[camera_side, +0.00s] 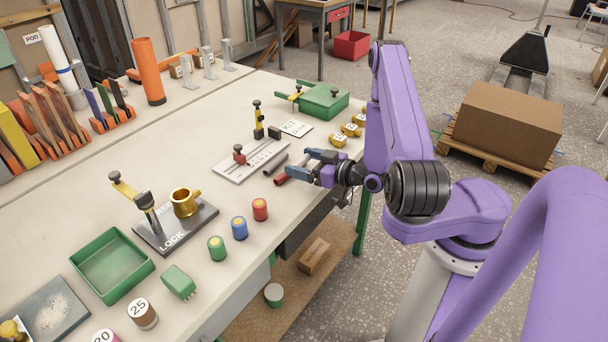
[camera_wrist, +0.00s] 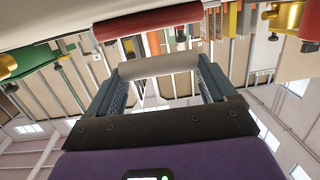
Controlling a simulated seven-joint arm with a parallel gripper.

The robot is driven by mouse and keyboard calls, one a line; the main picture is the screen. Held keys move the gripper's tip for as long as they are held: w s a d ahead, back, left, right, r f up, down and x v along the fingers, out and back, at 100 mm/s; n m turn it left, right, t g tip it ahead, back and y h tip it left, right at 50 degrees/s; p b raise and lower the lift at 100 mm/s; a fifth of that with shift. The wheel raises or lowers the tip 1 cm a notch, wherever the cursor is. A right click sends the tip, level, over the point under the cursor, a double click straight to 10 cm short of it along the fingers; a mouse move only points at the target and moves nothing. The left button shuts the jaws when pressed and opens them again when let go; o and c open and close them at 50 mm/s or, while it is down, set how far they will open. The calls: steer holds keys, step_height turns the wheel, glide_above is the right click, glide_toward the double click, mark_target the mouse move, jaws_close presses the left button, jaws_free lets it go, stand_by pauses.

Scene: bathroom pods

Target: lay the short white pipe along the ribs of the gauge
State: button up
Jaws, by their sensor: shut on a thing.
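My gripper (camera_side: 308,163) is at the right part of the bench, its blue fingers pointing left. In the wrist view its two fingers (camera_wrist: 162,72) are shut on the short white pipe (camera_wrist: 158,66), which spans between the fingertips. In the side view the pipe is hard to make out between the fingers. The gauge, a pale grey lettered plate (camera_side: 262,157) with a red-knobbed piece on it, lies just left of my gripper. Its ribs are too small to tell clearly. My gripper is beside the gauge, not over it.
A dark grey pipe (camera_side: 274,164) and a red pipe (camera_side: 281,180) lie between gauge and gripper; the red one also shows in the wrist view (camera_wrist: 150,21). A black-and-yellow clamp (camera_side: 258,120), KIT card (camera_side: 295,128) and yellow pieces (camera_side: 338,140) stand behind.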

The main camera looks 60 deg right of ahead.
steer(key=shift+f, duration=1.95)
steer(key=shift+f, duration=0.1)
steer(key=o, duration=0.8)
steer(key=shift+s, duration=0.25)
steer(key=shift+s+d+r, duration=0.1)
steer(key=shift+s+r, duration=0.25)
steer(key=shift+s, duration=1.55)
steer(key=shift+s+d+r, duration=0.1)
steer(key=shift+s+r, duration=0.2)
steer(key=shift+s, duration=1.6)
steer(key=shift+s+r, duration=0.35)
steer(key=shift+s, duration=1.55)
